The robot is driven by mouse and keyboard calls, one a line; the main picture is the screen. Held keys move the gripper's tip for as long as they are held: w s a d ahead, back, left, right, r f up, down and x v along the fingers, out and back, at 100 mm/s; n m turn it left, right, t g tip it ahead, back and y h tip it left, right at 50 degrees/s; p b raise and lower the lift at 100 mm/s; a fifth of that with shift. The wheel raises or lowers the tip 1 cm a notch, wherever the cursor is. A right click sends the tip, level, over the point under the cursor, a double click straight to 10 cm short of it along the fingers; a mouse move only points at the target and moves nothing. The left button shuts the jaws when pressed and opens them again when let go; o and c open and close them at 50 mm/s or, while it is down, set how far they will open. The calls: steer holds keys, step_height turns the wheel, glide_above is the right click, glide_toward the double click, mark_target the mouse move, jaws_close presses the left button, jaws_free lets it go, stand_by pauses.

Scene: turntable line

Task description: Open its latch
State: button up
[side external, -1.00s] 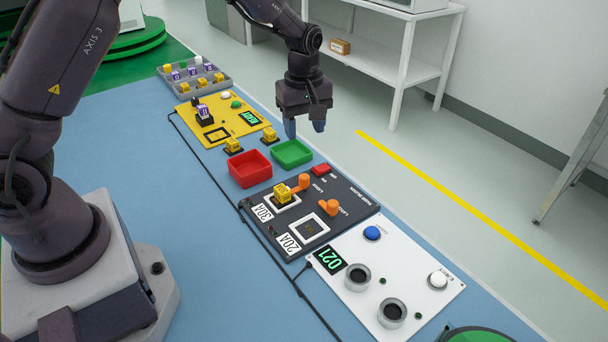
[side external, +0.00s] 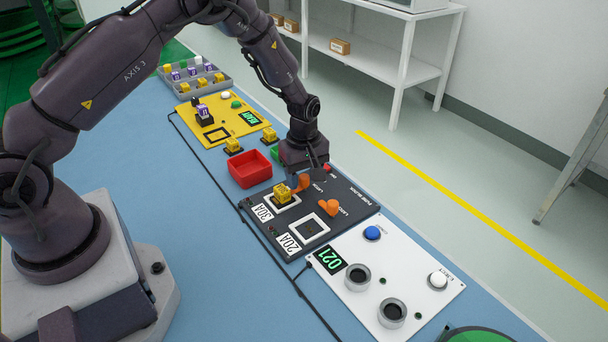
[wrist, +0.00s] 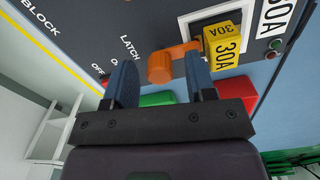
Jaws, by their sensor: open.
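The dark fuse block (side external: 350,190) lies on the blue table. An orange latch (wrist: 172,64) beside the 30A socket shows in the wrist view between the tips of my open gripper (wrist: 160,72). I cannot tell whether the fingers touch it. In the side view my gripper (side external: 305,180) is low over the block and partly hides this latch (side external: 301,184). A yellow 30A fuse (side external: 282,194) sits in the white-framed socket next to the latch; it also shows in the wrist view (wrist: 222,45). A second orange latch (side external: 330,207) stands by the empty 20A socket (side external: 308,228).
A red tray (side external: 249,168) and a mostly hidden green tray (side external: 275,153) lie behind the block. A white panel (side external: 410,270) with a display and buttons is in front. A yellow panel (side external: 215,130) and grey parts tray (side external: 185,88) lie farther back.

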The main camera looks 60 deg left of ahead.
steer(key=c, duration=0.9)
steer(key=shift+c, duration=0.2)
steer(key=m, duration=0.4)
steer(key=shift+m, duration=0.4)
steer(key=m, duration=0.4)
steer(key=shift+m, duration=0.3)
steer(key=m, duration=0.4)
steer(key=shift+m, duration=2.2)
